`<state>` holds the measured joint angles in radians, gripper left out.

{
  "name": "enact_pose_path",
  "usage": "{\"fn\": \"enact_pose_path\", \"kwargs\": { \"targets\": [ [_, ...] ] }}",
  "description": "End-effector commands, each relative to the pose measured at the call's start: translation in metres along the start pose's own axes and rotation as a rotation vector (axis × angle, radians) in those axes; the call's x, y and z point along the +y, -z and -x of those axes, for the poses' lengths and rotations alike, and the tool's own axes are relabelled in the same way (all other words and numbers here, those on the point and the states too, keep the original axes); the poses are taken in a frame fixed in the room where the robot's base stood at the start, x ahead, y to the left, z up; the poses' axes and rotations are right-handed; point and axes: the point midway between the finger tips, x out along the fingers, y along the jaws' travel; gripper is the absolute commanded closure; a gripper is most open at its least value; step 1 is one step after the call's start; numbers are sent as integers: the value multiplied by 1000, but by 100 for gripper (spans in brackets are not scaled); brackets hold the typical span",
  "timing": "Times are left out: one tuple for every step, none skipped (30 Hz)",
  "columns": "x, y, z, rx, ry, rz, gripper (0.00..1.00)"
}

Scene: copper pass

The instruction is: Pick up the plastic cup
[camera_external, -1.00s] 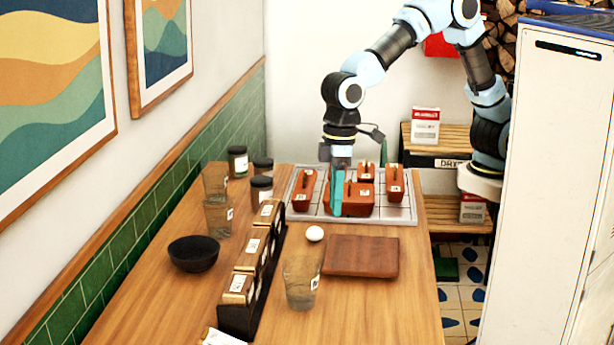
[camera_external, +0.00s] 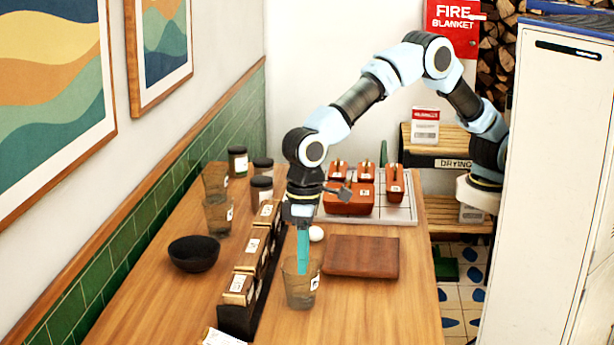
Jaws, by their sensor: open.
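A clear, smoky plastic cup (camera_external: 301,291) with a white label stands upright on the wooden table, right of the row of labelled boxes. My gripper (camera_external: 303,268) has teal fingers and points straight down at this cup. The fingertips overlap the cup's rim in the picture; I cannot tell whether they are inside it, at its wall or just in front. The fingers line up in this view, so their gap is hidden. Two similar cups stand farther back on the left, one nearer (camera_external: 217,216) and one behind it (camera_external: 215,180).
A dark rack of boxes (camera_external: 240,318) stands close left of the cup. A brown wooden board (camera_external: 361,257) lies to its right, and a white egg-like object (camera_external: 316,233) behind. A black bowl (camera_external: 194,253) is at left. The front right table is clear.

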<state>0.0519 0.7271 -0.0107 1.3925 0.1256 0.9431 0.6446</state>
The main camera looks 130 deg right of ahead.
Motion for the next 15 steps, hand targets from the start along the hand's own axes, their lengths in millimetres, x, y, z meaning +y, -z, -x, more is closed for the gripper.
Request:
{"fn": "enact_pose_path", "kwargs": {
  "targets": [
    [1, 1, -6, -3, -3, -1, 59],
    [1, 2, -10, -4, -4, -2, 59],
    [1, 4, -16, -3, -3, -2, 59],
    [1, 4, -21, -4, -3, -2, 59],
    [1, 4, -26, -3, -3, -2, 59],
    [1, 4, -30, -2, -2, -1, 59],
    [1, 4, -33, -2, -2, -1, 59],
    [1, 4, -36, -1, -2, -1, 59],
    [1, 4, -38, -1, -2, -1, 59],
    [1, 4, -39, 0, -1, -1, 59],
    [1, 4, -40, 0, -1, -1, 59],
    [1, 4, -41, 1, -1, -1, 59],
    [1, 4, -41, 1, -1, -1, 59],
    [1, 4, -41, 1, -1, -1, 59],
    [1, 4, -41, 1, -1, -1, 59]
  ]
}}
